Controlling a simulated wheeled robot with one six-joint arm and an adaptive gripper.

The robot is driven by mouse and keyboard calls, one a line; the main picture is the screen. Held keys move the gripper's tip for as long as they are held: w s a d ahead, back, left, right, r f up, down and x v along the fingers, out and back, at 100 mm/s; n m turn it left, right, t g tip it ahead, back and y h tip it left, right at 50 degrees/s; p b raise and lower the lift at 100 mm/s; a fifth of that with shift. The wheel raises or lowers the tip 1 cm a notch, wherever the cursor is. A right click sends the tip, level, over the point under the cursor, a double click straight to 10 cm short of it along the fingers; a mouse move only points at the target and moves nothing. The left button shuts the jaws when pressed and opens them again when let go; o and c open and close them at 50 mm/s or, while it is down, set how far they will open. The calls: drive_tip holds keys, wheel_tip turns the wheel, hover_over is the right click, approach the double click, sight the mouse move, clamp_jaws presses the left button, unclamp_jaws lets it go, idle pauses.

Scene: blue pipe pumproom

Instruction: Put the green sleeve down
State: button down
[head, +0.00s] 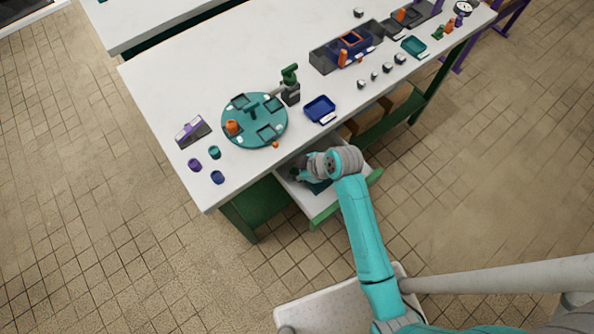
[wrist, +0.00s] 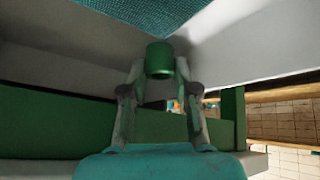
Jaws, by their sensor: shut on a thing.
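The green sleeve (wrist: 160,59) is a short green cylinder. In the wrist view it sits between the two fingertips of my gripper (wrist: 159,74), which is shut on it. In the head view my gripper (head: 298,174) is low in the open white drawer (head: 296,193) at the table's front. The sleeve cannot be made out there. A teal mat (head: 319,187) shows on the drawer floor, partly under my arm; its woven surface (wrist: 140,14) also shows at the top of the wrist view. I cannot tell whether the sleeve touches it.
The drawer's green front (head: 345,199) is pulled out from the white table (head: 240,182). Above it are a round teal turntable (head: 255,138), a blue tray (head: 320,109) and a dark green tool on a block (head: 290,88). A small orange piece (head: 275,145) lies near the edge.

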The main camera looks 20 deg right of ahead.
drive_tip(key=shift+w+d+g+y, duration=0.2)
drive_tip(key=shift+w+g+y, duration=0.1)
drive_tip(key=shift+g, duration=0.2)
drive_tip(key=shift+s+a+f, duration=0.1)
drive_tip(key=shift+s+f, duration=0.05)
drive_tip(key=shift+f, duration=0.6)
drive_tip(key=c, duration=0.9)
unclamp_jaws()
drive_tip(key=shift+f, duration=0.15)
drive_tip(key=shift+o, duration=0.2)
drive_tip(key=v, duration=1.2)
